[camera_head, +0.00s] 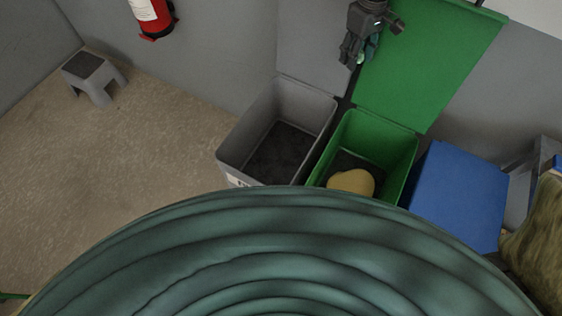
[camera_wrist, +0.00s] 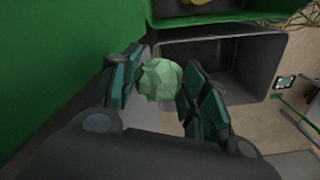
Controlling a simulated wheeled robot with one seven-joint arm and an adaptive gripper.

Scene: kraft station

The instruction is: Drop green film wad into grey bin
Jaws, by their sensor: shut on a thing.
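My gripper (camera_head: 362,50) hangs in front of the raised green lid, near the back wall, high in the head view. It is shut on the pale green, crumpled film wad (camera_wrist: 160,80), which sits between the fingertips in the wrist view. In the head view only a small part of the wad (camera_head: 360,59) shows at the fingers. The grey bin (camera_head: 238,146) is open, to the lower left of my gripper in the head view, with a dark floor. In the wrist view the grey bin (camera_wrist: 262,72) lies behind and right of the wad.
A green bin (camera_head: 400,164) with a yellow item (camera_head: 351,181) inside stands right of the grey bin, its green lid (camera_head: 425,55) raised. A blue lid (camera_head: 460,196) is further right. A grey step stool (camera_head: 94,77) stands left on open floor. A fire extinguisher (camera_head: 153,16) hangs on the wall.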

